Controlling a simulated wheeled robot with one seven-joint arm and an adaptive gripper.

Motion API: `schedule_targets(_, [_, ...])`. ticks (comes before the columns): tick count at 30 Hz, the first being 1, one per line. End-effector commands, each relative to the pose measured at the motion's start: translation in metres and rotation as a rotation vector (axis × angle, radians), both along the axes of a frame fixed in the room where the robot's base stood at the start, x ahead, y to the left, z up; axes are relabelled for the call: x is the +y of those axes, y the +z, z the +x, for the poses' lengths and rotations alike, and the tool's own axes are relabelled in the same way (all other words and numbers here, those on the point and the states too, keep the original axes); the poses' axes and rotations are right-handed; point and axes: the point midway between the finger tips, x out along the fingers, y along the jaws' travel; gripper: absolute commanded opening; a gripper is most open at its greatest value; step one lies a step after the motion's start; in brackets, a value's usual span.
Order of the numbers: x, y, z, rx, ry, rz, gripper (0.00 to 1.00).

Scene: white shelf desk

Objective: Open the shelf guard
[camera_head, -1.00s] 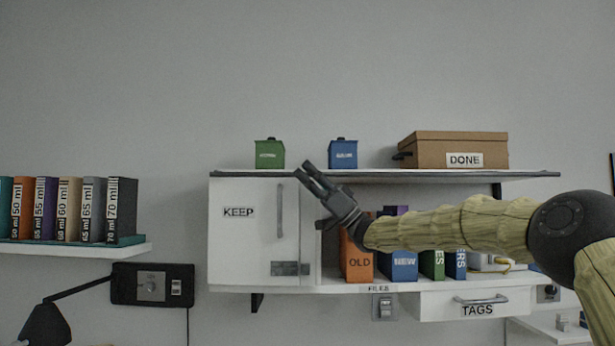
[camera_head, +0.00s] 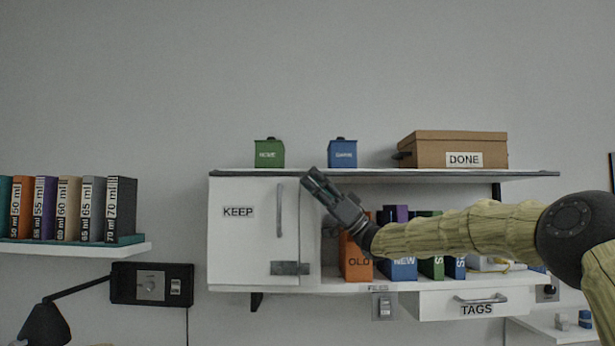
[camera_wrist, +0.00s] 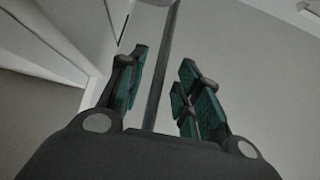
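No part is labelled as a shelf guard. The white cabinet door marked KEEP (camera_head: 238,245) is at the left end of the shelf unit and looks shut. It has a vertical grey handle (camera_head: 280,210) and a grey plate (camera_head: 290,268) at its lower right. My gripper (camera_head: 313,182) is just right of the handle in the picture, below the top shelf, tilted up and left. In the wrist view its teal-padded fingers (camera_wrist: 160,85) stand apart. A dark straight bar (camera_wrist: 164,60) shows between them; I cannot tell what it is or whether they touch it.
The top shelf (camera_head: 340,174) holds a green box (camera_head: 269,155), a blue box (camera_head: 343,155) and a brown DONE box (camera_head: 430,150). Binders, including the orange OLD one (camera_head: 357,266), stand below. The TAGS drawer (camera_head: 440,304) is under them. The wall above is clear.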

Motion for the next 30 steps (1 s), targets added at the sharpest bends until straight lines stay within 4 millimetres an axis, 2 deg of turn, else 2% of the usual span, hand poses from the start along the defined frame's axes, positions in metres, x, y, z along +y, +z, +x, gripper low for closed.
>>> schedule_targets(9, [-0.043,-0.042,-0.001,0.002,-0.001,0.001,0.34])
schedule_targets(15, [-0.059,-0.059,-0.002,0.001,0.0,0.0,0.34])
schedule_targets(30, [-0.066,-0.065,-0.002,0.001,0.001,0.001,0.34])
